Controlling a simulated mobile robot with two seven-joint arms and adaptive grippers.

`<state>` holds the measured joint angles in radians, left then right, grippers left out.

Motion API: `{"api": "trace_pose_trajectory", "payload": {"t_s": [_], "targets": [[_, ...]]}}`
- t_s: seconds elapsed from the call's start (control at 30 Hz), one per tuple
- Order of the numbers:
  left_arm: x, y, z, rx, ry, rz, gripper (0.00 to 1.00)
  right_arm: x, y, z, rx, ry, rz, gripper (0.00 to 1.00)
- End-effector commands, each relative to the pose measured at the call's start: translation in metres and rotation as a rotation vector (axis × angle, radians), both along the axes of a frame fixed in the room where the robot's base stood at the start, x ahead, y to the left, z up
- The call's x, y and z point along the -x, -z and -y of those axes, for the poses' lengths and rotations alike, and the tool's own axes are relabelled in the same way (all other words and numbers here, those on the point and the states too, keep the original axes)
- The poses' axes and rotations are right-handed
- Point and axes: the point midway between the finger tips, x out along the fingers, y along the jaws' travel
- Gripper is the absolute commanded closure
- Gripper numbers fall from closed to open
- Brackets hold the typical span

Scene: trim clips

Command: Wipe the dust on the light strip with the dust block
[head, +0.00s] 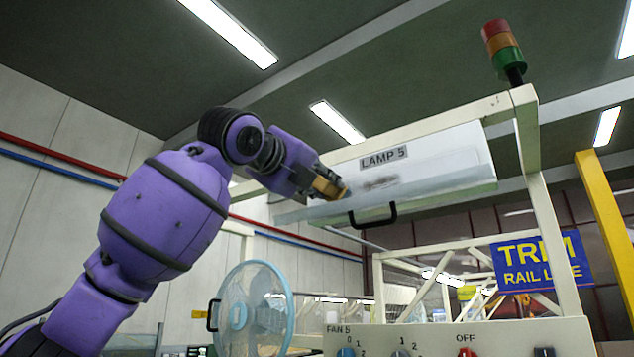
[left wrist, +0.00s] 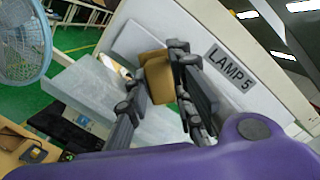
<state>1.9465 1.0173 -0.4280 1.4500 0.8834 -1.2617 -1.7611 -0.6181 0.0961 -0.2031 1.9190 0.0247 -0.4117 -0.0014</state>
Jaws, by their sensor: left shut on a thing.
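The light strip (head: 440,160) is a long white housing labelled LAMP 5, hung under a cream frame. A dark grey dust smudge (head: 380,183) lies near the middle of its face. My left gripper (head: 328,187) is at the strip's left part, left of the smudge. It is shut on the tan dust block (head: 330,188), which also shows between the dark fingers in the left wrist view (left wrist: 158,78). The block is close to the strip; I cannot tell whether it touches. The smudge cannot be made out in the left wrist view. My right gripper is not in view.
A black handle (head: 372,216) hangs below the strip. A signal tower (head: 503,50) stands on the frame's upper right corner. A blue fan (head: 253,310) and a control panel (head: 450,340) with knobs are below. A yellow post (head: 605,235) is at right.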

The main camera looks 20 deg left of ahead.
Motion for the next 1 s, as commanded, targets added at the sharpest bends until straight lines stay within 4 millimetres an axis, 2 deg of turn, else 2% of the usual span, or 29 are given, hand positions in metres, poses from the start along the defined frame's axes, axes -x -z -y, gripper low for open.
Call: {"api": "trace_pose_trajectory", "payload": {"t_s": [0.63, 1.0], "targets": [[-0.007, -0.001, 0.006, 0.0, 0.002, 0.002, 0.99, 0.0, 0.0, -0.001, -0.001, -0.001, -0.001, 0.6], [0.004, -0.001, 0.032, -0.001, 0.001, 0.002, 0.99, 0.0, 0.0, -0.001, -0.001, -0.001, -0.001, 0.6]]}}
